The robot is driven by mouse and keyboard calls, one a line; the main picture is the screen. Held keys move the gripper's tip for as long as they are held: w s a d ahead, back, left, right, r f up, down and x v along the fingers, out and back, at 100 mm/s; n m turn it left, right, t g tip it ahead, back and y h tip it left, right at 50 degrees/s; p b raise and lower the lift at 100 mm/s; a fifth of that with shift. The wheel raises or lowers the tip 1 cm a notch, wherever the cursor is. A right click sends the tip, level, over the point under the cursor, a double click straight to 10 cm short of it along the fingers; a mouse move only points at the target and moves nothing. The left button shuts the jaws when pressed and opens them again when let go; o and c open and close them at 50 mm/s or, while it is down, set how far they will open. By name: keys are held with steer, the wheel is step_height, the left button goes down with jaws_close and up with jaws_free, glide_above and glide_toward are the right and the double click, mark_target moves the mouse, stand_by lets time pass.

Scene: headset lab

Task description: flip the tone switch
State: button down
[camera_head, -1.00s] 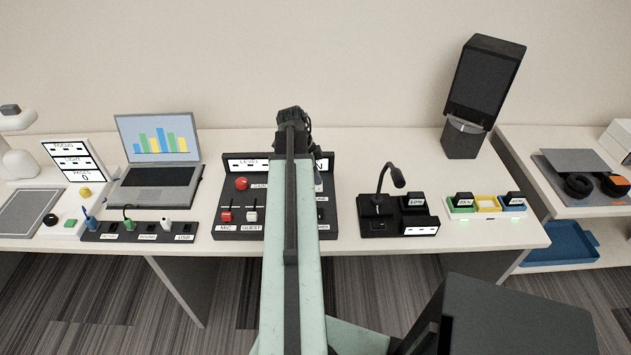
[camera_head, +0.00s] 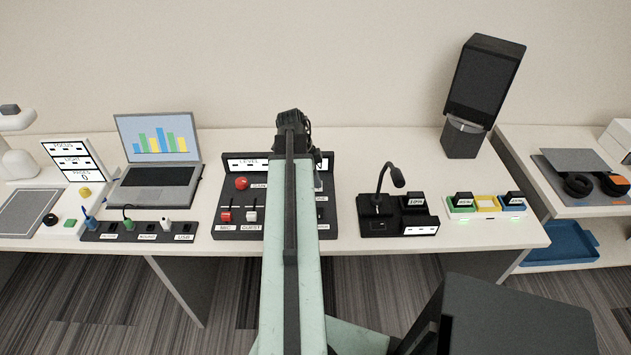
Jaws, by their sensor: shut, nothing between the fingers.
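The black mixer panel (camera_head: 236,201) stands on the desk behind my arm. It has a red knob, a red slider, a white slider and a LEVEL display. At its right side, a small pale part (camera_head: 318,181) shows beside my arm above a partly covered label; I cannot tell for sure whether it is the tone switch. My arm covers the panel's middle right. My gripper (camera_head: 292,122) is the dark end of the arm, over the panel's upper part. It is shut and empty; its fingertips are not clearly seen, and I cannot tell whether it touches anything.
A laptop (camera_head: 158,190) and a socket strip (camera_head: 98,236) are left of the panel. A desk microphone base (camera_head: 378,228), a charger with coloured bays (camera_head: 486,203) and a dark speaker-like stand (camera_head: 461,140) are to the right. Bare desk (camera_head: 350,150) lies behind the microphone.

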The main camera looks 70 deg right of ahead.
steer(key=shift+r, duration=0.1)
steer(key=s+p+v, duration=0.1)
steer(key=p+v, duration=1.2)
steer(key=shift+r+p, duration=0.3)
steer(key=shift+r, duration=0.2)
